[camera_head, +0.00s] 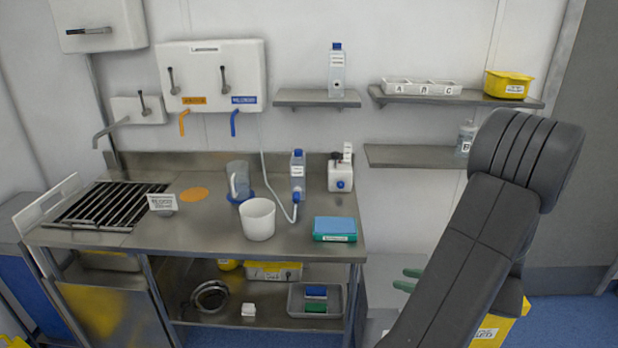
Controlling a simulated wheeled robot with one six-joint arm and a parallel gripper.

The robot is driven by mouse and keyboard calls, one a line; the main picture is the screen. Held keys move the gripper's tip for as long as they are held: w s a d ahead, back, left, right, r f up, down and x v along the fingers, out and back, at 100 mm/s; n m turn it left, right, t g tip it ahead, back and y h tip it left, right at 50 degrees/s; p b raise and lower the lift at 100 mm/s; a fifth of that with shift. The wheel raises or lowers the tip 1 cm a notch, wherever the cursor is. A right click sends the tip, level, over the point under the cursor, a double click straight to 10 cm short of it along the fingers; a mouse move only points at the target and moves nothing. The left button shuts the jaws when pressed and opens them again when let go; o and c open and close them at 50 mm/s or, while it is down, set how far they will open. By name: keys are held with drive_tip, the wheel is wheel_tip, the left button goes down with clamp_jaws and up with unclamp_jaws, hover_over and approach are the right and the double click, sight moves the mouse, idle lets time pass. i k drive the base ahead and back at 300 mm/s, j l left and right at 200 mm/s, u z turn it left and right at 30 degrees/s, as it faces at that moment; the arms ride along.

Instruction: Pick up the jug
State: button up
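The jug (238,178) is a clear, see-through vessel with a handle on its left side. It stands upright on a round blue mat (240,198) towards the back of the steel table. My arm fills the right side of the view. Two green fingertips of my gripper (409,279) show just left of the arm, below table height and right of the table. They are apart with a gap between them and nothing visible in it. The rest of the gripper is hidden behind my arm. The gripper is well away from the jug.
A white tub (257,219) stands close in front of the jug. A blue-capped bottle (298,176) with a hose stands to its right. A teal box (335,228) lies at the table's right end. A small sign (162,202) and grate (105,207) are left.

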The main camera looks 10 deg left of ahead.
sight(238, 172)
drive_tip(key=i+j+z, duration=0.15)
drive_tip(key=z, duration=1.25)
drive_tip(key=j+z, duration=0.15)
drive_tip(key=j, duration=0.8)
drive_tip(key=j+u, duration=0.2)
drive_tip(key=u, duration=0.2)
drive_tip(key=i+j+u, duration=0.1)
drive_tip(key=u, duration=0.35)
drive_tip(key=i+j+u, duration=0.1)
drive_tip(key=j+u, duration=0.3)
drive_tip(key=i+j+u, duration=0.1)
drive_tip(key=u, duration=1.15)
drive_tip(key=i+l, duration=0.05)
drive_tip(key=i, duration=0.05)
